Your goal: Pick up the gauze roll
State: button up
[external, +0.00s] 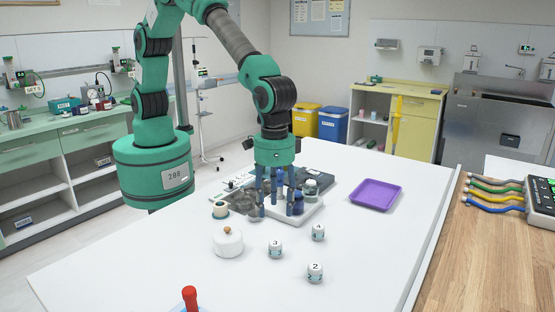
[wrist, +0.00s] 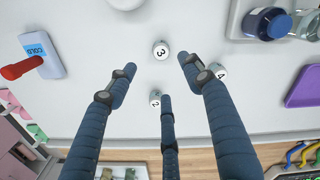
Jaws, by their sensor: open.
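I cannot pick out the gauze roll for certain. A small pale cylinder with a dark band (external: 220,209), left of my gripper in the external view, might be it. Small white numbered pieces lie on the table: the 3 (external: 275,249), the 2 (external: 315,272) and the 4 (external: 318,232). The wrist view shows the 3 (wrist: 161,50) ahead between the fingers, the 2 (wrist: 155,98) by the middle finger and the 4 (wrist: 219,71) beside the right finger. My gripper (external: 275,207) has three dark blue fingers, spread and empty, pointing down above the table.
A white round lidded pot (external: 228,243) with an orange knob stands front left. A grey-white tray (external: 307,212) holding blue-capped jars is close behind my fingers. A purple tray (external: 375,194) lies right. A red-handled item (external: 190,298) is at the front. The front right table is clear.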

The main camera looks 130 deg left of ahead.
aim_at(276, 243)
jog(key=shift+f+b, duration=0.7)
jog(key=shift+f, duration=3.6)
jog(key=shift+f, duration=0.1)
jog(key=shift+a+f+b, duration=0.15)
jog(key=shift+f+b, duration=0.5)
jog(key=shift+f, duration=1.85)
jog(key=c, duration=0.9)
